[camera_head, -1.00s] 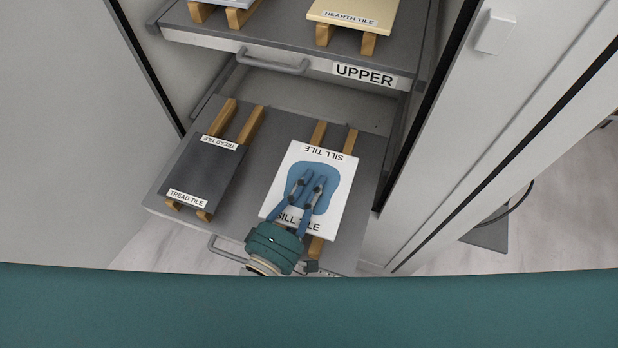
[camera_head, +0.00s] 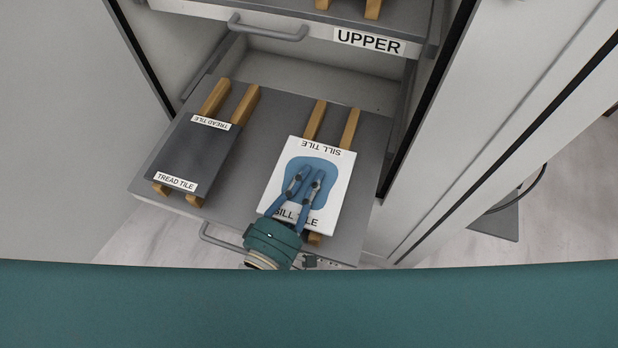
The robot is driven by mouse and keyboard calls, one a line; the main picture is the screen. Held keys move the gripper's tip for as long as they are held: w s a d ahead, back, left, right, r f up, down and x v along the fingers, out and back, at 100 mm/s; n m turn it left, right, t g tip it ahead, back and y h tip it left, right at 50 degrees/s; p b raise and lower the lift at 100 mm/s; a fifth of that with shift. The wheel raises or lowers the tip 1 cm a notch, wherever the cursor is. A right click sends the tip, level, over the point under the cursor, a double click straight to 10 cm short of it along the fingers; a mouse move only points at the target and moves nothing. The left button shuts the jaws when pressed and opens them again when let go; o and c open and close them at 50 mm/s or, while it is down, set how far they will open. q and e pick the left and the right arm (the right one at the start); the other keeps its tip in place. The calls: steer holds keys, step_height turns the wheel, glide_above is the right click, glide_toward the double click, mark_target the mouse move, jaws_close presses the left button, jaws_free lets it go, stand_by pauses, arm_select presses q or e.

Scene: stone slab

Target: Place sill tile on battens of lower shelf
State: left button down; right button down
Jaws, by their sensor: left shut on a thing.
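The sill tile (camera_head: 334,183) is a white slab with a blue patch and a "SILL TILE" label at each end. It is over the right pair of wooden battens (camera_head: 349,128) on the pulled-out lower shelf (camera_head: 272,117). Batten ends show beyond its far edge and a little at its near edge. My left gripper (camera_head: 311,172) is shut on the sill tile, its blue fingers lying over the blue patch. I cannot tell whether the tile touches the battens or hangs just above them. My right gripper is not in view.
The dark tread tile (camera_head: 192,155) lies on the left pair of battens. The upper shelf, marked "UPPER" (camera_head: 367,41), overhangs the back with its handle (camera_head: 268,31). Cabinet walls flank both sides. Bare shelf lies between the two tiles.

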arm_select(q)
steer(key=shift+f+b, duration=0.45)
steer(key=shift+f, duration=0.05)
stand_by(0.3)
steer(key=c, duration=1.6)
jaws_free()
steer(key=shift+s+f, duration=0.1)
steer(key=shift+f, duration=0.05)
steer(key=v, duration=1.2)
steer(key=shift+a, duration=0.1)
